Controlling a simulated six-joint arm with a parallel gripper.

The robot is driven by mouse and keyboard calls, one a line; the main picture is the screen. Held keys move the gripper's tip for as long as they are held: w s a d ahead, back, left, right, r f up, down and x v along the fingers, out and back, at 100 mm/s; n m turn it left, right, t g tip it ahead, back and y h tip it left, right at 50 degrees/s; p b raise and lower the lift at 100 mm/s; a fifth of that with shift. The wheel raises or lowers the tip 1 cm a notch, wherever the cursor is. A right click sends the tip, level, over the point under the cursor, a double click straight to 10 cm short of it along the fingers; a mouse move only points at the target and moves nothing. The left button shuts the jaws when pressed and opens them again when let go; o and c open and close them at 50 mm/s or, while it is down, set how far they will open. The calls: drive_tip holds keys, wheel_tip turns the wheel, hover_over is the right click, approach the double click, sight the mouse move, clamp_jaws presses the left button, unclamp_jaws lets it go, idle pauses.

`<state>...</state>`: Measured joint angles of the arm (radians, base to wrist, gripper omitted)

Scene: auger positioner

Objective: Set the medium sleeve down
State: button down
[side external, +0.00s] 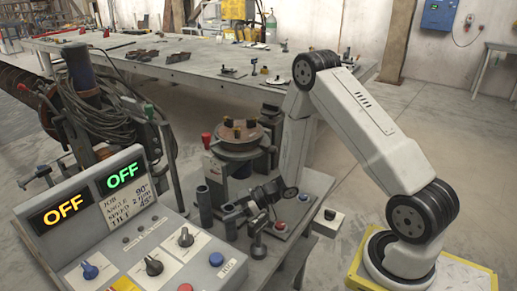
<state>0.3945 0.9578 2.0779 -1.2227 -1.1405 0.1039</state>
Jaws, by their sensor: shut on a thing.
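My gripper (240,208) reaches in low from the right over the small bench and is shut on a dark grey sleeve (230,226), which I take to be the medium sleeve. The sleeve is upright. I cannot tell whether its lower end touches the bench top. Another dark grey sleeve (204,205) stands upright just to the left, close beside it. The fingertips are small and dark against the sleeve, so the exact grip is hard to see.
The control panel (140,235) with two OFF displays fills the front left. A round positioner table (239,141) stands behind the sleeves. A dark clamp-like part (258,242) is just right of the held sleeve. Buttons (280,226) sit at the bench's right side.

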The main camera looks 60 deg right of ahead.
drive_tip(key=shift+f, duration=0.15)
drive_tip(key=shift+c, duration=0.9)
unclamp_jaws()
drive_tip(key=shift+s+d+r, duration=0.35)
drive_tip(key=shift+d, duration=0.05)
wheel_tip(320, 180, up, 8)
drive_tip(key=s+d, duration=0.1)
drive_tip(key=shift+s, duration=0.15)
drive_tip(key=shift+d+f, duration=0.1)
